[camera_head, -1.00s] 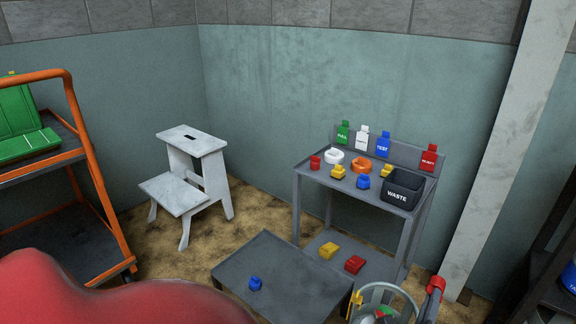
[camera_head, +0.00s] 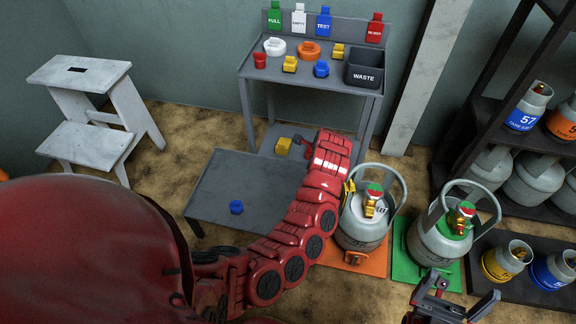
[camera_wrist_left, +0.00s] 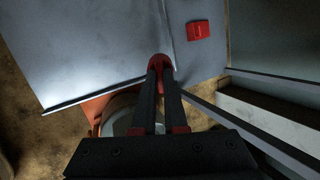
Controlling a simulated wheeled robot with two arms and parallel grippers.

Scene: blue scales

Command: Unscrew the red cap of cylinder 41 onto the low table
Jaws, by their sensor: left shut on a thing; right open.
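In the left wrist view my left gripper (camera_wrist_left: 160,72) is shut on a small red piece (camera_wrist_left: 159,61), which looks like the cap, beside the corner of the low table (camera_wrist_left: 90,45). A grey cylinder (camera_head: 360,232) stands on an orange mat just right of the arm; another cylinder (camera_head: 443,240) stands on a green mat. Both have coloured valve tops; I cannot read 41 on either. My right gripper (camera_head: 462,297) is open and empty in front of the green-mat cylinder.
A blue piece (camera_head: 236,207) lies on the low table; much of its top is clear. Behind stands a bench (camera_head: 300,82) with caps, rings and a waste bin (camera_head: 375,68). A rack (camera_head: 470,120) of cylinders is at right, a step stool (camera_head: 95,125) at left.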

